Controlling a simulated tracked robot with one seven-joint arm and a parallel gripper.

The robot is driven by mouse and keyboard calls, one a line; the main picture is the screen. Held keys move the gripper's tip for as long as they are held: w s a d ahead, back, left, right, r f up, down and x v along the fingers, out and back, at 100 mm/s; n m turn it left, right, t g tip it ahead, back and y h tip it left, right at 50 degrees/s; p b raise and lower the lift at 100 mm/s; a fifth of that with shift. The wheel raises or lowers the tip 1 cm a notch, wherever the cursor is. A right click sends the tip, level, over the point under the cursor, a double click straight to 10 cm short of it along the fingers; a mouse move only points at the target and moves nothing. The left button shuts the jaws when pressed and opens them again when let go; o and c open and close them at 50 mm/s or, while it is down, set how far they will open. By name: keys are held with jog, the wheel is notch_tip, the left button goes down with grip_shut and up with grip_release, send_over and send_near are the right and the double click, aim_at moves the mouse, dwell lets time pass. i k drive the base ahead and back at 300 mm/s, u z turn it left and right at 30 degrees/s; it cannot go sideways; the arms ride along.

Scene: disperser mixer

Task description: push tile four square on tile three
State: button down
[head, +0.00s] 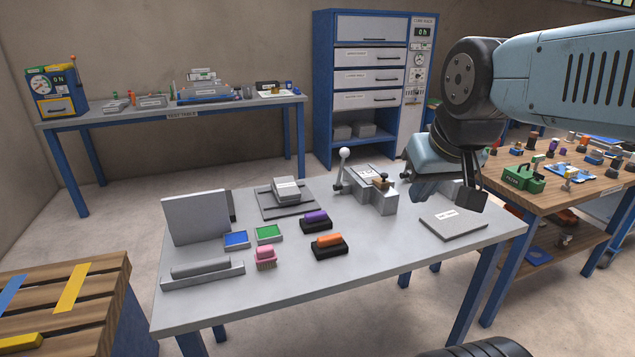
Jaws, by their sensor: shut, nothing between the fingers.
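My gripper (471,197) is at the right part of the grey table, its dark fingers shut and empty, above the back of a flat grey plate (453,223) with a white label. The gap between fingers and plate is hard to judge. A small stack of grey blocks (286,189) sits on a darker grey base (287,207) at the table's back middle, apart from my gripper. The top block looks slightly offset. I cannot read any numbers, so I cannot tell which pieces are tile three and tile four.
A grey lever device (373,195) stands left of my gripper. Purple (316,217) and orange (328,240) stamps, a pink brush (265,257), blue (236,240) and green (268,233) pads and an upright grey panel (196,217) occupy the left and middle. The table's (400,274) front right is clear.

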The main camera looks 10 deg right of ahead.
aim_at(287, 188)
jog(key=z, duration=0.1)
jog(key=i, duration=1)
jog(key=u, duration=0.05)
